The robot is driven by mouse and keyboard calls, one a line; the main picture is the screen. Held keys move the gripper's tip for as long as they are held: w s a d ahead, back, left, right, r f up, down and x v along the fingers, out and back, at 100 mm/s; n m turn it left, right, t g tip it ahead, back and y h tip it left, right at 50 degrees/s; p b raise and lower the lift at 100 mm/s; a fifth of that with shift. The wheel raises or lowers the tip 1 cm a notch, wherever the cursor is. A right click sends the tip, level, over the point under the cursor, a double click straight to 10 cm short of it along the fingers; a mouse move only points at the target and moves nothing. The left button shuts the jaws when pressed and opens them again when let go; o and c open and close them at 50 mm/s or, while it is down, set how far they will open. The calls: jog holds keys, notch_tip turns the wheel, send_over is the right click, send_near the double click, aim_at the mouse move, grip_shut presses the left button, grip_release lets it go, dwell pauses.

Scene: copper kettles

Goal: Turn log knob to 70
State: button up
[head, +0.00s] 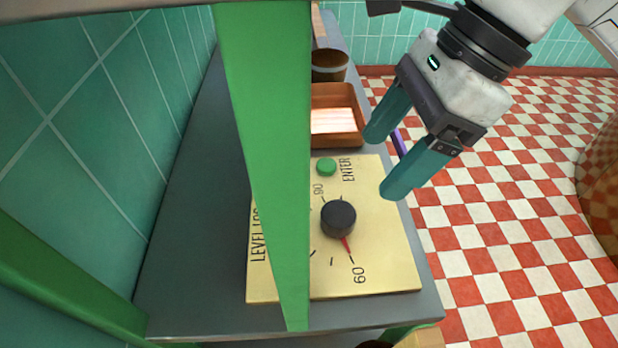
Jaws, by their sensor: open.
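The log knob (338,218) is a round black knob on a brass-coloured panel (385,270) lettered "LEVEL LOG", partly hidden. Its red pointer (347,245) aims at or very near the 60 mark, toward the bottom right of the panel. A 90 label shows above the knob; other scale marks are hidden behind a green post. A green button (326,167) marked ENTER sits at the panel's top. My gripper (380,166) is open and empty, above and to the right of the knob, apart from it. Its two teal fingers point down and left.
The green post (270,150) stands in front of the panel's left part. Behind the panel on the grey counter (195,230) are a copper tray (345,135) and a brown round pot (328,66). A purple object (399,142) shows between my fingers. Tiled wall lies left, checkered floor right.

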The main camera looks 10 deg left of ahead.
aim_at(340, 211)
jog(key=x, duration=0.5)
jog(key=b+x, duration=0.1)
jog(key=x, duration=0.4)
jog(key=shift+w+f, duration=0.2)
jog(key=shift+f, duration=0.25)
jog(key=c, duration=1)
jog(key=shift+c, duration=0.2)
